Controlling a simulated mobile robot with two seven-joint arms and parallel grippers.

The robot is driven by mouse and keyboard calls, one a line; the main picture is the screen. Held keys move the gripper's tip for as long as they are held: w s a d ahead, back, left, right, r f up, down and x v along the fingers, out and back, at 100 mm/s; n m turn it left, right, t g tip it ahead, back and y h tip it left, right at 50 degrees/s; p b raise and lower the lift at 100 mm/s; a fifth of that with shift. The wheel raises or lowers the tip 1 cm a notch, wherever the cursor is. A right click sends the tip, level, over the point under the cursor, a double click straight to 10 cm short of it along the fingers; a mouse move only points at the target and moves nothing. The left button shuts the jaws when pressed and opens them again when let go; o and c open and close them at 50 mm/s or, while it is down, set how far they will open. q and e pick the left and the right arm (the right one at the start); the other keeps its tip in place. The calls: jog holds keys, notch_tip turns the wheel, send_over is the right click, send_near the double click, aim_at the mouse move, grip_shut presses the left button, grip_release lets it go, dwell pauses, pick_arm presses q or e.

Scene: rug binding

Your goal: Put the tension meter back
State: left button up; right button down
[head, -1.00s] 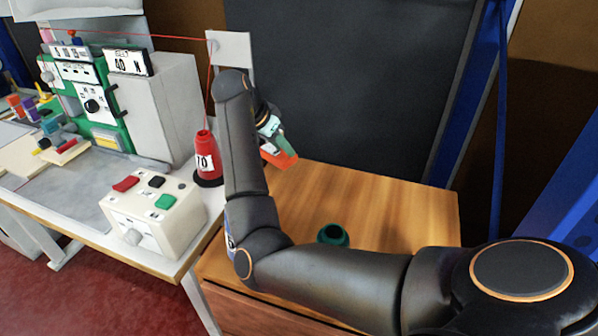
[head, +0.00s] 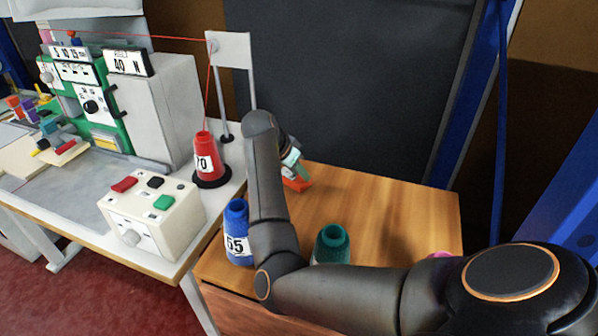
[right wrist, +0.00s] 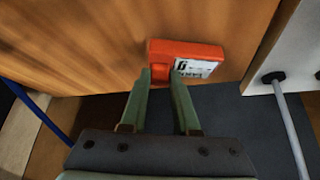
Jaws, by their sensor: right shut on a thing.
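The tension meter (head: 297,184) is a small orange-red block, partly hidden by my right arm in the head view. My right gripper (head: 294,166) is shut on it, at the back left of the wooden cabinet top. In the right wrist view the orange meter (right wrist: 157,47), with a white marked face, sits between the greenish fingertips (right wrist: 161,76). Wood shows behind it; I cannot tell whether it touches the surface. My left gripper is not in view.
On the wooden top (head: 400,205) stand a blue cone (head: 237,220) marked 55, a green cone (head: 332,240) and a mostly hidden pink one (head: 441,255). Left are a red cone (head: 205,155), a button box (head: 150,210) and a machine (head: 150,105). The back right top is clear.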

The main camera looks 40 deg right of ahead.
jog(key=shift+f, duration=0.15)
jog(key=c, duration=0.7)
grip_release()
jog(key=shift+o, duration=0.2)
jog(key=shift+r, duration=0.2)
jog(key=p+v, duration=0.1)
jog(key=v, duration=1.1)
